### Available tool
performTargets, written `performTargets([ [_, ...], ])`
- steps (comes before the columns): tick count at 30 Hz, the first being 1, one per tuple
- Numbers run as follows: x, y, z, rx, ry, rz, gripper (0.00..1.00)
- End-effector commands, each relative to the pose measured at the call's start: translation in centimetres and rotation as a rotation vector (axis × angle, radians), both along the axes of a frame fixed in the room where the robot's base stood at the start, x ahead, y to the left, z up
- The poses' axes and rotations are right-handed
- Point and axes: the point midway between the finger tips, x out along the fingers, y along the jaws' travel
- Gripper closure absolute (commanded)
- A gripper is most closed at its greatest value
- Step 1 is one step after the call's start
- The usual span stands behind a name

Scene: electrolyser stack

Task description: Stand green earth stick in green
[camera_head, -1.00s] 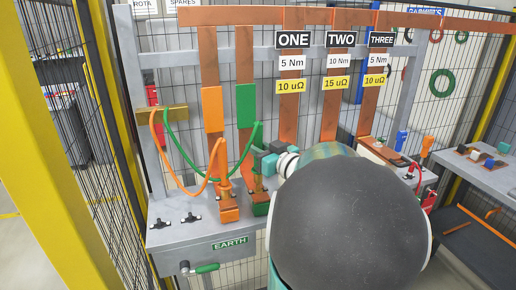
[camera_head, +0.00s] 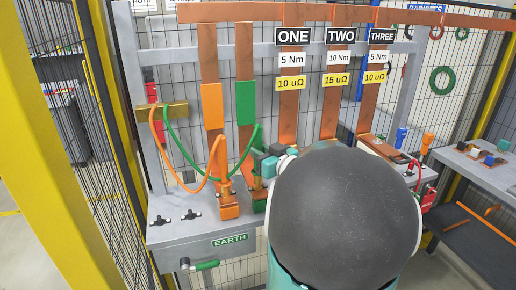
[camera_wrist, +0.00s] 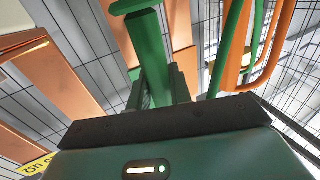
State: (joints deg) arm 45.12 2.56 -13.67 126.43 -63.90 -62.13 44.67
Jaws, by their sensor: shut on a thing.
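My gripper (camera_head: 264,162) is shut on the stick from the right. In the wrist view the green stick (camera_wrist: 149,55) runs up from between my fingers to a crosspiece. A green-marked copper bar (camera_head: 245,103) rises behind it.
An orange stick stands in an orange block (camera_head: 229,211) just left, its orange cable (camera_head: 185,187) looping close by. The EARTH label (camera_head: 230,239) and a green-handled lever (camera_head: 207,265) are on the bench front. Copper bars labelled ONE (camera_head: 293,36), TWO and THREE stand right.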

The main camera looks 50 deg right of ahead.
Motion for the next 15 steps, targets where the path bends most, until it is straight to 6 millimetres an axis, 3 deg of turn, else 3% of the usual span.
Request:
performTargets([
  [15,0.0,0.0,-1.2,0.001,0.000,0.002,1.00],
])
